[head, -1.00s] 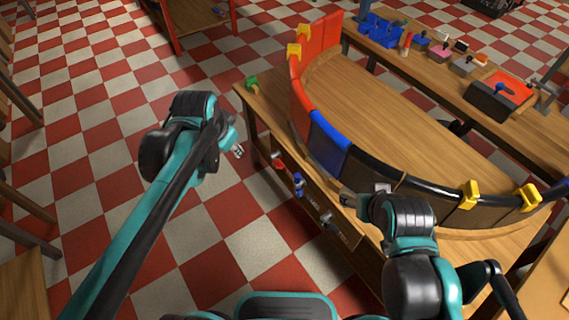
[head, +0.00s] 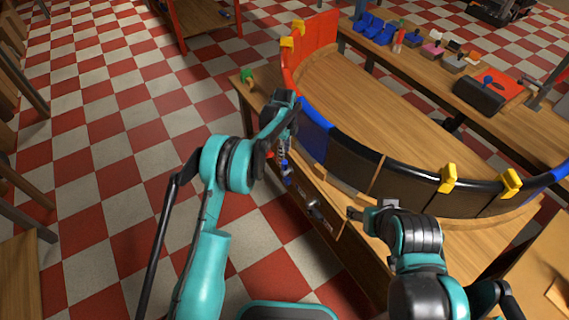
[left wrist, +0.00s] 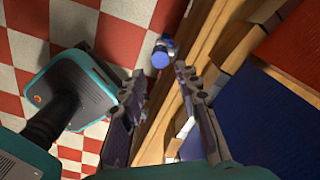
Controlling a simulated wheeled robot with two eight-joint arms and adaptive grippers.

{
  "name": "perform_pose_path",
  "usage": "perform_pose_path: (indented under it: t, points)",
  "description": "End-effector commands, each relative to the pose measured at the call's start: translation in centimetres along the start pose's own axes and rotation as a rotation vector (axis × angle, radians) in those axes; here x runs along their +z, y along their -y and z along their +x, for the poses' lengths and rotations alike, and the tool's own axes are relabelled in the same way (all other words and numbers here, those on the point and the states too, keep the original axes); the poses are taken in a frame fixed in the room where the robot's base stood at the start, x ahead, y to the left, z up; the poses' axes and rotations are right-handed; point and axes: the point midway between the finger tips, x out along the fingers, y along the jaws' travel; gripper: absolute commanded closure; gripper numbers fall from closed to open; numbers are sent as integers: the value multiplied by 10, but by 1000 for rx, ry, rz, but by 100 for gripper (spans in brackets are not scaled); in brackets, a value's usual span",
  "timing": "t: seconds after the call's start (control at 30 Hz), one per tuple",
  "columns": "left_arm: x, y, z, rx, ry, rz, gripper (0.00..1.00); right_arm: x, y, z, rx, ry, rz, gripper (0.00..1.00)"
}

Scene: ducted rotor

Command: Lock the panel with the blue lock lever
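The blue lock lever (head: 286,172) is on the front side of the curved-wall table, beside a red one (head: 270,155). In the left wrist view the blue lever's round end (left wrist: 161,56) lies beyond my fingertips, roughly in the gap between them. My left gripper (head: 281,151) points down just above the lever and partly covers that area. In the wrist view the left gripper (left wrist: 160,82) is open and empty. A blue panel (head: 314,138) stands in the curved wall just behind it. My right gripper (head: 358,213) is by the front edge, its fingers too small to judge.
A dark lever (head: 314,208) is farther right on the table's front side. Yellow clips (head: 448,178) sit on the wall's rim. A green object (head: 248,75) is on the table's far left corner. The tabletop (head: 370,105) inside the wall is clear.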

Motion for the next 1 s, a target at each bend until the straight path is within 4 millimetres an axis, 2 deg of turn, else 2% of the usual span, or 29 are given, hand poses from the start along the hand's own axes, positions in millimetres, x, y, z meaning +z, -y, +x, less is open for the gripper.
perform_pose_path:
  t: [0.17,0.5,0.63,0.83,0.87,0.97,1.0]
  points:
    - [0,0,17,2,0,6,68,4,0,5,0,0,0,38]
    - [0,0,71,1,0,4,68,16,0,22,0,0,0,38]
    - [0,0,79,1,0,4,68,17,0,24,0,0,0,38]
    - [0,0,78,1,0,3,68,16,0,23,0,0,0,38]
    - [0,0,78,1,0,3,70,16,0,23,0,0,0,38]
    - [0,0,78,1,0,3,97,16,0,23,0,0,0,38]
    - [0,0,78,1,0,3,100,16,0,23,0,0,0,38]
